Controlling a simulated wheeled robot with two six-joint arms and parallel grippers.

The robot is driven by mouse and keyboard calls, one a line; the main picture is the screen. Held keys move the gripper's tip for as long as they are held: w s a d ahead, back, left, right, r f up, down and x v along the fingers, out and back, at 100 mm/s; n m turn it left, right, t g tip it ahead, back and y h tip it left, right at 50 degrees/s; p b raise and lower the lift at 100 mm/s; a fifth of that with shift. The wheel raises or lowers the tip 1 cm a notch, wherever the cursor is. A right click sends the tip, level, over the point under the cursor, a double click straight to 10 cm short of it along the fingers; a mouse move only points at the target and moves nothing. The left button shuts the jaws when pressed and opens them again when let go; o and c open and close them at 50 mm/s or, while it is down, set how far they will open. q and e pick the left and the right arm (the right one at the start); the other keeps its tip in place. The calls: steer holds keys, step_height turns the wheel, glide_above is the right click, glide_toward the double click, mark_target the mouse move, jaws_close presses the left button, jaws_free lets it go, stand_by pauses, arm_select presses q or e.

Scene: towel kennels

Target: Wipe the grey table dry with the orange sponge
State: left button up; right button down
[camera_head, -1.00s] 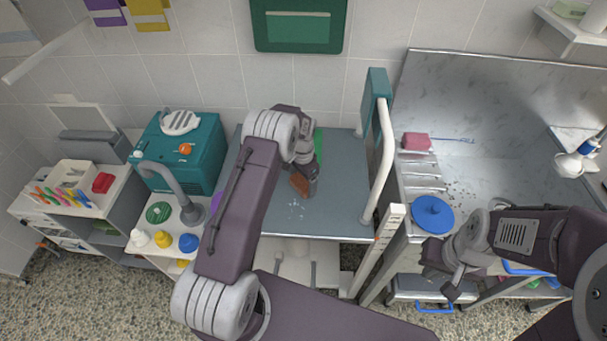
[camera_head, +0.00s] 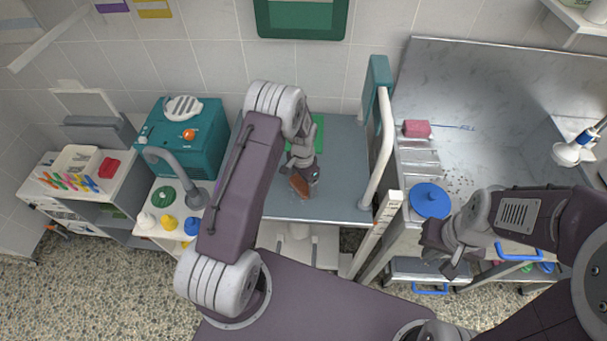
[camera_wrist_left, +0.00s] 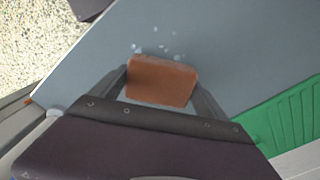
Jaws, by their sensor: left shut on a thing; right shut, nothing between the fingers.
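The grey table (camera_head: 343,170) lies in the middle of the head view, partly hidden by my left arm. My left gripper (camera_head: 302,181) is shut on the orange sponge (camera_head: 299,186), low over the table near its front edge. In the left wrist view the sponge (camera_wrist_left: 161,80) sits between both fingers. Small pale drops or spots (camera_wrist_left: 158,48) lie on the grey surface just beyond the sponge. I cannot tell whether the sponge touches the surface. My right gripper (camera_head: 448,263) is shut and empty, in front of the steel counter, away from the table.
A green ribbed mat (camera_wrist_left: 285,115) lies on the table beside my left gripper. A white rail (camera_head: 380,150) stands at the table's right edge. A teal box (camera_head: 184,145) stands left. The steel counter (camera_head: 480,140) holds a pink block (camera_head: 417,129) and a blue lid (camera_head: 430,200).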

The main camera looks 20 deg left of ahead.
mark_target(302, 193)
arm_select(q)
steer(key=shift+s+d+p, duration=0.25)
steer(key=shift+s, duration=0.55)
steer(key=shift+s+d+p, duration=0.2)
steer(key=shift+s+p, duration=0.05)
steer(key=shift+s, duration=0.55)
steer(key=shift+s+d+f, duration=0.1)
steer(key=shift+s+f, duration=0.1)
steer(key=shift+s, duration=0.2)
steer(key=shift+s+d+r+p, duration=0.15)
steer(key=shift+s+p, duration=0.1)
steer(key=shift+s, duration=0.35)
steer(key=shift+s+d+f+p, duration=0.1)
steer(key=shift+s+d+p, duration=0.1)
steer(key=shift+s, duration=0.35)
steer(key=shift+s+d, duration=0.1)
steer(key=shift+s, duration=0.4)
steer(key=r+p, duration=0.5)
steer(key=r, duration=0.1)
steer(key=shift+w+r, duration=0.1)
steer(key=shift+w, duration=0.1)
steer(key=shift+r, duration=0.1)
